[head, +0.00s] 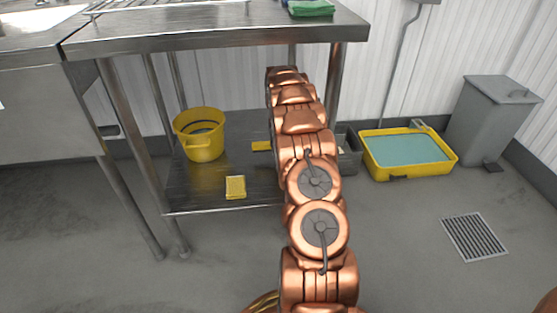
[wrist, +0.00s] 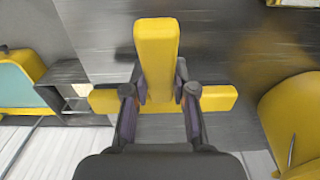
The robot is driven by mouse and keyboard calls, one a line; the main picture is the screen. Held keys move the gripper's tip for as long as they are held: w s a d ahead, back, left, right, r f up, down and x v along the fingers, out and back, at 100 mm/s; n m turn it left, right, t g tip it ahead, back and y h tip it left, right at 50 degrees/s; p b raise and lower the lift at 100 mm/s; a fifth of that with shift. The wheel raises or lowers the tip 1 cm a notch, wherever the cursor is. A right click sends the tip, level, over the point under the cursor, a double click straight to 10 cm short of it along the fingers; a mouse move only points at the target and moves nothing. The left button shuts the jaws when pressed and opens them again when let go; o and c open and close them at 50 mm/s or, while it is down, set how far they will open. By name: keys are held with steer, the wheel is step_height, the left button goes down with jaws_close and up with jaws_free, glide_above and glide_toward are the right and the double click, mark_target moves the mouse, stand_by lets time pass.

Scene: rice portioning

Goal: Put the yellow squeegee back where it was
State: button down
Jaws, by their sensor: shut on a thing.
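The yellow squeegee (wrist: 156,45) is in the wrist view, a T shape with a thick block pointing away from my gripper and a crossbar running left and right. My gripper (wrist: 160,88) is shut on it, one dark finger on each side. The crossbar lies over or on the grey metal lower shelf (wrist: 215,45); I cannot tell whether it touches. In the head view only a small yellow end of the squeegee (head: 262,146) shows left of my arm. My gripper is hidden behind my arm there.
A yellow bucket (head: 203,145) and a yellow sponge (head: 235,187) are on the lower shelf. A grey box (head: 348,152) and a yellow tray with blue-green liquid (head: 408,150) stand right of it. Table legs (head: 335,85) and the tabletop (head: 210,30) surround my arm.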

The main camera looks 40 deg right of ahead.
steer(key=shift+f+b, duration=0.75)
steer(key=shift+f, duration=1.45)
steer(key=shift+f, duration=0.1)
steer(key=c, duration=0.9)
jaws_free()
steer(key=shift+c, duration=0.2)
step_height(320, 180, up, 12)
steer(key=p, duration=0.3)
steer(key=shift+s+p, duration=0.1)
steer(key=shift+p, duration=0.25)
steer(key=shift+a, duration=0.1)
